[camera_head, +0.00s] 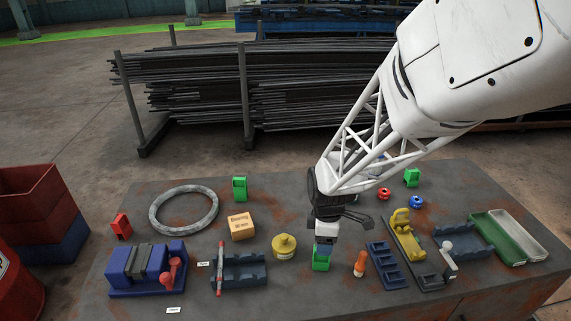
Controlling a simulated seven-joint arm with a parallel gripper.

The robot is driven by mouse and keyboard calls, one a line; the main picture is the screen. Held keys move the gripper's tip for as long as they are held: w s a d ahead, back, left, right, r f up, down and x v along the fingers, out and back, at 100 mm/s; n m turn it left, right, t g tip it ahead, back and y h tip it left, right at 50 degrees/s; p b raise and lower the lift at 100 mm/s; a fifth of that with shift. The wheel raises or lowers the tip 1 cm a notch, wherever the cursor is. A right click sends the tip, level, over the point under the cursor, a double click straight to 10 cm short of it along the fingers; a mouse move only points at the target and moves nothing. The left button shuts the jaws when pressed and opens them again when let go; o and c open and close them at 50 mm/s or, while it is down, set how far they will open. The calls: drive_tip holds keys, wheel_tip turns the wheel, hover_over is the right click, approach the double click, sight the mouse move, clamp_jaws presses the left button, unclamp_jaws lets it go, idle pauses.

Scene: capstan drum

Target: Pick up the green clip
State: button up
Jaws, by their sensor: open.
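Three green clip-like blocks stand on the table: one (240,188) at the back, left of centre, one (411,177) at the back right, and one (320,263) near the front middle. My gripper (325,243) points down just over the front one and hides its upper part. The jaws are open. I cannot tell whether the fingers are around this clip or only above it, or whether they touch it.
A yellow round container (284,246) stands close left of my gripper, and an orange piece (360,264) close right. A blue rack (387,266), yellow tool (408,236) and green tray (495,238) lie right. A grey ring (184,194) and blue vise-like block (121,272) lie left.

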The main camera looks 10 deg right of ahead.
sight(321, 258)
drive_tip(key=shift+f, duration=0.15)
drive_tip(key=shift+f, duration=1.25)
drive_tip(key=shift+f, duration=0.1)
drive_tip(key=shift+a+f, duration=0.1)
drive_tip(key=shift+f, duration=2.4)
drive_tip(key=shift+c, duration=0.2)
drive_tip(key=c, duration=1)
